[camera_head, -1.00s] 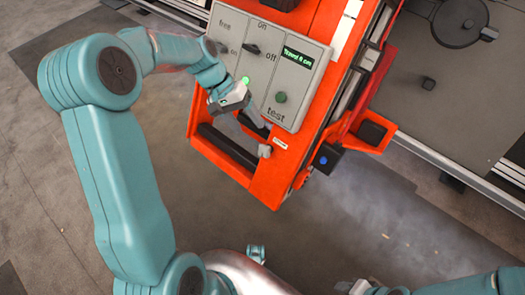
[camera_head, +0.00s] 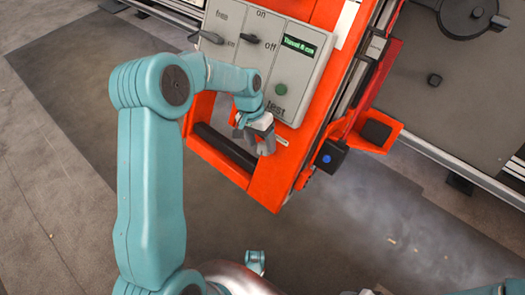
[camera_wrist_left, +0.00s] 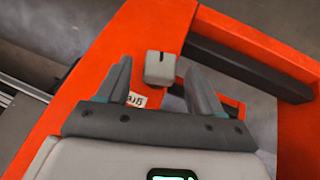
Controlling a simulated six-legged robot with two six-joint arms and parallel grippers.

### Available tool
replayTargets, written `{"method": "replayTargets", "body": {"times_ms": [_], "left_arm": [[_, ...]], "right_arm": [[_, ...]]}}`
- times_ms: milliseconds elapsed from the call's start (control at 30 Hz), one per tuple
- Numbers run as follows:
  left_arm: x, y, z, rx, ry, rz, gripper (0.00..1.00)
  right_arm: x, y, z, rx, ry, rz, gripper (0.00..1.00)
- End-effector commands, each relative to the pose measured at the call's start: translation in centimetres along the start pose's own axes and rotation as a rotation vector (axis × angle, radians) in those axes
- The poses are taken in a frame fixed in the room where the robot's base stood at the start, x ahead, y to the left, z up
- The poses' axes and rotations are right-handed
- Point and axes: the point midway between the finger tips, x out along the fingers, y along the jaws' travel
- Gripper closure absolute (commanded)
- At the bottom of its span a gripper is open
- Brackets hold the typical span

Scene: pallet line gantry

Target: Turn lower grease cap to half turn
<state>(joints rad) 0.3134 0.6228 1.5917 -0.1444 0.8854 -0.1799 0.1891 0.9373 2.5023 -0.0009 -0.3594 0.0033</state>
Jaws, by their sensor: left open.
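The grease cap (camera_wrist_left: 160,68) is a small grey block with a dark slot mark, on the orange frame in the left wrist view. My left gripper (camera_wrist_left: 157,72) is open, with one finger on each side of the cap. I cannot tell if either finger touches it. In the head view my left gripper (camera_head: 262,133) is over the lower part of the orange frame (camera_head: 232,170), below the panel. There the fingers largely cover the cap. My right gripper is not in view.
A grey control panel (camera_head: 302,72) with knobs, a green button (camera_head: 281,89) and a small display is just above the gripper. A dark bar (camera_head: 225,146) crosses the frame opening. A black block with a blue button (camera_head: 328,157) is to the right.

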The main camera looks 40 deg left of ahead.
Motion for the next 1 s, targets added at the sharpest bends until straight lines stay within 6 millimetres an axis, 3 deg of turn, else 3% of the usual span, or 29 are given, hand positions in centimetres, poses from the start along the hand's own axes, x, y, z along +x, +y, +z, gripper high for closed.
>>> {"method": "replayTargets", "body": {"times_ms": [33, 200, 500, 533, 667, 700, 1000], "left_arm": [[1.1, 0.0, 0.0, 0.001, -0.002, 0.0, 0.34], [2.5, 0.0, 0.0, 0.001, 0.001, 0.0, 0.34], [2.6, 0.0, 0.0, 0.0, 0.001, 0.0, 0.34], [2.6, 0.0, 0.0, 0.0, 0.001, 0.0, 0.37], [2.6, 0.0, 0.0, 0.0, 0.001, 0.0, 0.8], [2.6, 0.0, 0.0, 0.0, 0.001, 0.0, 0.85], [2.6, 0.3, 0.1, 0.065, -0.003, -0.113, 0.85]], "right_arm": [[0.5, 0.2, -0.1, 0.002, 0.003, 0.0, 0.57], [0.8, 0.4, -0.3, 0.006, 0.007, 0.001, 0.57], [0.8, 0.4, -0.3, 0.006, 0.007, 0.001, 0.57], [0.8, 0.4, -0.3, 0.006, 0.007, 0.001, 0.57], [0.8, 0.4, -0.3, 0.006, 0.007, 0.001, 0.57], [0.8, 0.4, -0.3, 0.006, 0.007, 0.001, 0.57], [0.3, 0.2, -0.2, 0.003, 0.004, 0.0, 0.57]]}}
